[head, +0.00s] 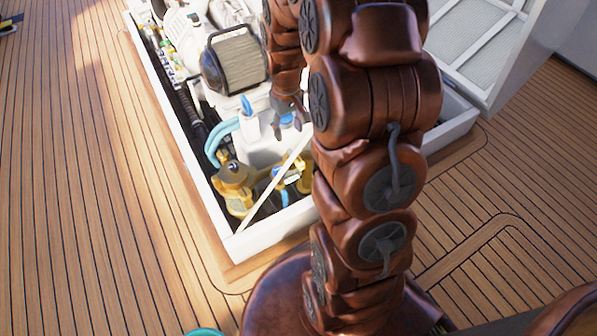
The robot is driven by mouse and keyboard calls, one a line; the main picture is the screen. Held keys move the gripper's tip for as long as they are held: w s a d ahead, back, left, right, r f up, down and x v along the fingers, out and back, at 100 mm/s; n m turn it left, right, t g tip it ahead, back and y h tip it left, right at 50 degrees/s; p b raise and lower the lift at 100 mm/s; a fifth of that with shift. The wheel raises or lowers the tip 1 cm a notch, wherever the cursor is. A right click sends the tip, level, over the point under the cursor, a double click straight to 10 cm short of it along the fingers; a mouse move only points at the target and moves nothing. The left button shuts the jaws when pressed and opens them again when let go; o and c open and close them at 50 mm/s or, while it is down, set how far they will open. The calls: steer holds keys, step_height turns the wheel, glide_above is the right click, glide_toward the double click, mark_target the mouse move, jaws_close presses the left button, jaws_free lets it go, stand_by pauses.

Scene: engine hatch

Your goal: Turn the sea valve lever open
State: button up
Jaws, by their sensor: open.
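My gripper (288,124) hangs over the open engine hatch, fingers pointing down and apart. It looks empty. Below it in the hatch's near corner are brass-coloured fittings: a larger round one (235,182) at left and a smaller one (303,182) at right with blue and white parts. A blue part (284,197) shows beside the smaller fitting. I cannot tell for sure which part is the sea valve lever or how it is turned. My arm hides the right side of the hatch. The gripper appears apart from the fittings.
The hatch's white rim (268,234) and a thin white bar (272,186) bound the near corner. A light blue hose (213,141) curves at left. The white engine (238,62) fills the far part. A raised hatch lid (480,45) stands at right.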

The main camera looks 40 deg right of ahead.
steer(key=b, duration=0.7)
glide_above(299, 160)
step_height(299, 160, down, 15)
steer(key=shift+r, duration=0.15)
step_height(299, 160, down, 7)
steer(key=b, duration=0.2)
steer(key=shift+f+b, duration=0.2)
steer(key=shift+b, duration=0.15)
jaws_close()
